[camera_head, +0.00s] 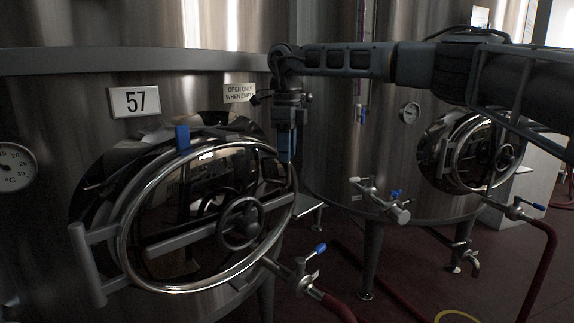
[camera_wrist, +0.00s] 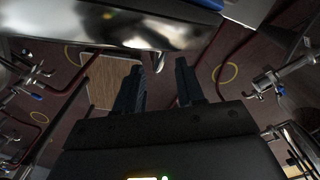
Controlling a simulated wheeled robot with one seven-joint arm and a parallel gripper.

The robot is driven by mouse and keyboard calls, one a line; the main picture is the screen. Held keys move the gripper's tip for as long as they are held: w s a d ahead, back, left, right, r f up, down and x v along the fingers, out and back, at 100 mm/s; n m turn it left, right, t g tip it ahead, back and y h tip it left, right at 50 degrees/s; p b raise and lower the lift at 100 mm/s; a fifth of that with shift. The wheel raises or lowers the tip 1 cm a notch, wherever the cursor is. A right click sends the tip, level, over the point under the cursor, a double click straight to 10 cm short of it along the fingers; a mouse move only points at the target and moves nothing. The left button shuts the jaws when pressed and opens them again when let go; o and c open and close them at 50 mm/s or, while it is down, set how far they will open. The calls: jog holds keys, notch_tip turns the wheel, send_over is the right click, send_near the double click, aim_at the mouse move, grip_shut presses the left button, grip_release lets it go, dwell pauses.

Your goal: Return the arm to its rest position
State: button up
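My gripper (camera_head: 287,152) hangs down at the end of my arm, which reaches in from the right in the head view.
A second tank has a round door (camera_head: 470,150) at the right, behind my arm. Valves with blue levers (camera_head: 320,248) and red hoses (camera_head: 538,270) stick out low. The dark red floor (camera_head: 410,270) shows free room.

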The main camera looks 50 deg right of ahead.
jog(key=shift+r, duration=0.8)
jog(key=shift+s+f, duration=0.1)
